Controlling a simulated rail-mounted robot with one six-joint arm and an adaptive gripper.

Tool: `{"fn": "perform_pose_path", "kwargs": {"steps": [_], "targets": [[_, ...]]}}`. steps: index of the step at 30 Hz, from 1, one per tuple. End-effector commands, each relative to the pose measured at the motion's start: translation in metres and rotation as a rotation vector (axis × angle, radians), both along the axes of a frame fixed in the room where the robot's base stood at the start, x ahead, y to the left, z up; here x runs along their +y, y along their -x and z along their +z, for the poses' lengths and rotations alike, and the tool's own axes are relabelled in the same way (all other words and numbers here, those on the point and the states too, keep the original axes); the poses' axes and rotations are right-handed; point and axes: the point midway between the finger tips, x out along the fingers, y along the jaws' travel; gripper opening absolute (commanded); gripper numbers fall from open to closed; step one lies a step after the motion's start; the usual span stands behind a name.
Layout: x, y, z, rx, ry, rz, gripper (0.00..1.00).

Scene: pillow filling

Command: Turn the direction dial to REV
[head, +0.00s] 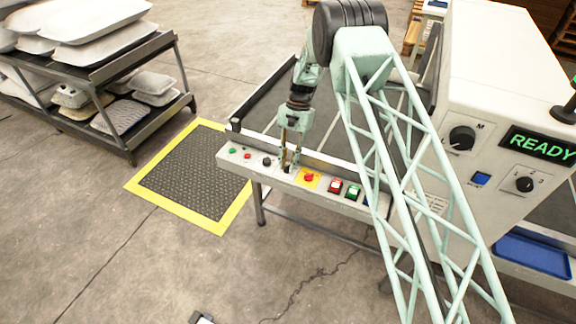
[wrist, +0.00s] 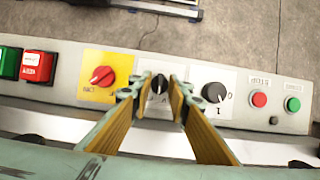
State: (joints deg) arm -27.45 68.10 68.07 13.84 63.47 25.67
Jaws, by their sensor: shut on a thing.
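My gripper (head: 289,155) points down at the control strip, and in the wrist view its two yellow-lined fingers (wrist: 159,92) stand on either side of a small black dial (wrist: 159,83). The gripper is shut on this dial. The dial sits on a white plate, with a light pointer mark showing between the fingertips. Its plate's lettering is mostly hidden by the fingers, so I cannot read which setting it points to. In the head view the dial is largely hidden by the fingers.
A red knob on a yellow plate (head: 309,178) and another black dial (wrist: 214,92) flank the held dial. Red (wrist: 38,67) and green push buttons are on the strip (head: 233,163). A machine with a READY display (head: 541,143) stands at right; a pillow rack (head: 130,142) is at left.

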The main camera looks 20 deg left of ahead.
Motion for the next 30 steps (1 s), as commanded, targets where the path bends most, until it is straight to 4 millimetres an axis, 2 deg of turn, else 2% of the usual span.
{"fn": "perform_pose_path", "kwargs": {"steps": [18,30], "targets": [[0.0045,0.0004,-0.0002,-0.002,0.000,0.546,0.06],[0.0039,0.0007,0.0001,-0.001,0.000,0.693,0.06]]}}
